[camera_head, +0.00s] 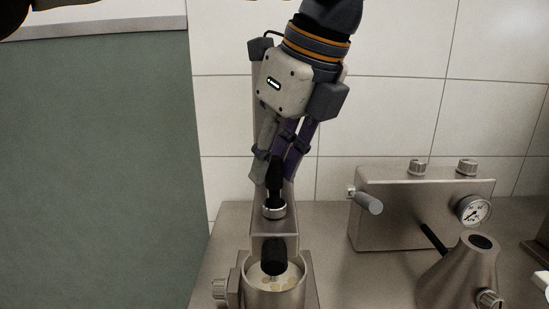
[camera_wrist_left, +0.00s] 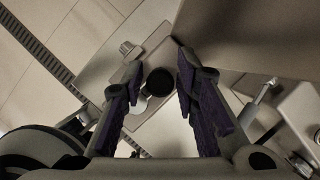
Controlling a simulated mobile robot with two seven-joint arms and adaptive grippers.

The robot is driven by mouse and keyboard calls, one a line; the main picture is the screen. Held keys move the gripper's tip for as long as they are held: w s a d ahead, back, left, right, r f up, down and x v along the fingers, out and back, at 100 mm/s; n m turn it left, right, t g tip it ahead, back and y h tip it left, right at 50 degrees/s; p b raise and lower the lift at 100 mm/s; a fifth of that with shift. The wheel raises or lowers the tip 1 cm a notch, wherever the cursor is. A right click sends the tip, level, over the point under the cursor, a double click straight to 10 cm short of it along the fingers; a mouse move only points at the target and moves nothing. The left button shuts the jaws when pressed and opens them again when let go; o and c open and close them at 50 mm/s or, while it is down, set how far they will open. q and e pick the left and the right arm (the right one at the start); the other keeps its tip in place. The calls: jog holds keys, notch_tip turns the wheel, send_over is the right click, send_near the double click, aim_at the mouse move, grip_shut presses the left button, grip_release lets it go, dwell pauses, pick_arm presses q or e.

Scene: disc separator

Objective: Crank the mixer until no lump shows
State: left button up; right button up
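The steel mixer has a bowl (camera_head: 303,280) at the bottom centre. Pale liquid with several yellowish lumps (camera_head: 289,284) shows inside it, and a black cylinder (camera_head: 273,255) hangs over the bowl and hides part of the liquid. Above sits a black crank knob (camera_head: 273,178) on a steel collar (camera_head: 273,209). My left gripper (camera_head: 277,168) points down over the knob, its purple-padded fingers on either side of the knob's top. In the left wrist view the round knob end (camera_wrist_left: 158,82) lies between the spread fingers, with small gaps visible. My right gripper is not in view.
A steel box with a gauge (camera_head: 473,211) and a side handle (camera_head: 369,202) stands at right. A conical steel vessel (camera_head: 462,274) stands in front of it. A green panel (camera_head: 100,170) fills the left. Bare counter (camera_head: 385,285) lies between mixer and vessel.

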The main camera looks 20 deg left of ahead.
pick_arm(q)
grip_shut()
